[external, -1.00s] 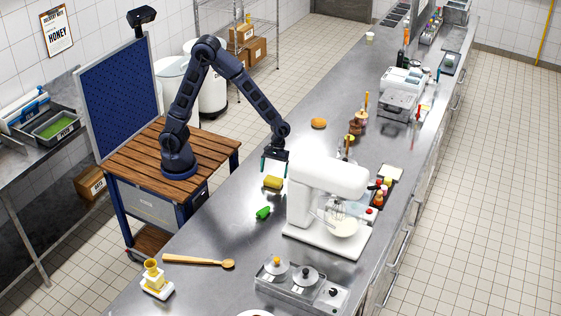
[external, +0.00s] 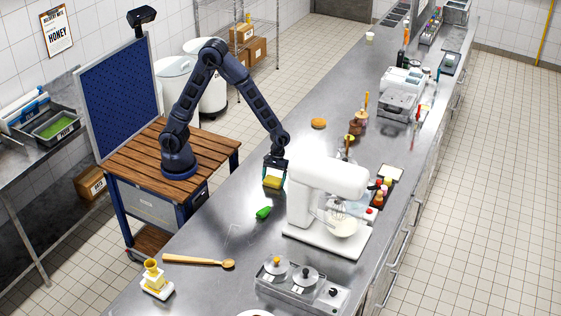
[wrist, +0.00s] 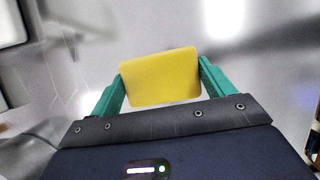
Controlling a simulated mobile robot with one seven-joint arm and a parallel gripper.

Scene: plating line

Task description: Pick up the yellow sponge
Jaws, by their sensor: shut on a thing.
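The yellow sponge (external: 272,183) is a small rectangular block between the fingers of my gripper (external: 274,177), at the steel counter left of the white mixer. In the wrist view the sponge (wrist: 160,77) fills the space between the two green fingers of my gripper (wrist: 160,85), tilted slightly. The fingers are shut on its left and right sides. I cannot tell whether its underside touches the counter.
The white stand mixer (external: 325,190) stands close to the right of my gripper. A green object (external: 263,213) lies just in front on the steel counter (external: 215,245). A wooden spoon (external: 198,261) lies nearer the camera. An orange-brown item (external: 318,123) is farther back.

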